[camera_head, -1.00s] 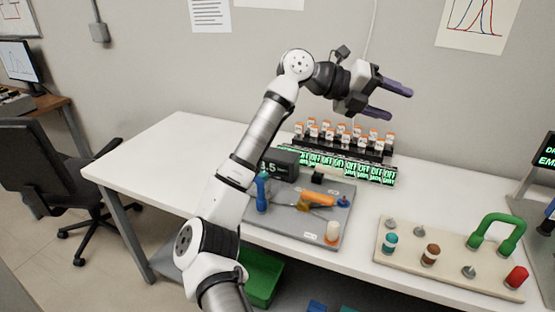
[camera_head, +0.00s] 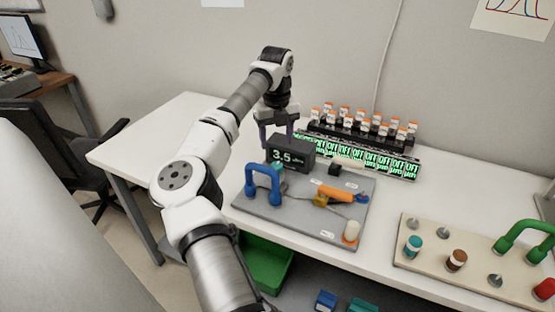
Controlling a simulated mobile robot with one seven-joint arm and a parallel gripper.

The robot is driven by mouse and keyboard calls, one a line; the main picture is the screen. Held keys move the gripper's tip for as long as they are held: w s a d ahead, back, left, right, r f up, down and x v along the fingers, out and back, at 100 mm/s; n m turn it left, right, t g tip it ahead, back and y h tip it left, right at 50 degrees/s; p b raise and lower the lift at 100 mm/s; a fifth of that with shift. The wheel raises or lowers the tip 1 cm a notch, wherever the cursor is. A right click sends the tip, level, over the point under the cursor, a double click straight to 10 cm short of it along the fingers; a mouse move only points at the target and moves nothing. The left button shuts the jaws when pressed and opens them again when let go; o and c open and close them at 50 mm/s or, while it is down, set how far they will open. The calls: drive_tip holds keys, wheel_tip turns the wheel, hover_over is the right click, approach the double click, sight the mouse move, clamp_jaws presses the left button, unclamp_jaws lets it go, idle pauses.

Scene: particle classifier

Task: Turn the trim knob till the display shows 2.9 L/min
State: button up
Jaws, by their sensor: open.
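The dark display box (camera_head: 300,148) stands at the back left of the grey panel (camera_head: 285,222), and its screen reads 3.5. My gripper (camera_head: 277,141) points down at the box, with its two purple fingers apart. The fingertips overlap the box's upper left edge in the picture, and I cannot tell whether they touch it. The gripper looks empty. I cannot clearly make out the trim knob. A small teal part (camera_head: 277,167) shows just below the screen, partly behind the blue handle (camera_head: 263,183). A small black block (camera_head: 335,169) sits right of the box.
An orange-handled valve (camera_head: 338,193) and a white cylinder with an orange base (camera_head: 351,230) are on the panel. Behind stands a rack of orange-capped vials (camera_head: 360,125) with green-lit labels. A beige board (camera_head: 440,262) with pegs and a green handle (camera_head: 525,237) lies right.

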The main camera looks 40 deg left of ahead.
sight(277, 164)
wheel_tip(277, 164, down, 9)
drive_tip(key=shift+r+p, duration=0.1)
drive_tip(key=shift+p, duration=0.8)
drive_tip(key=c, duration=1)
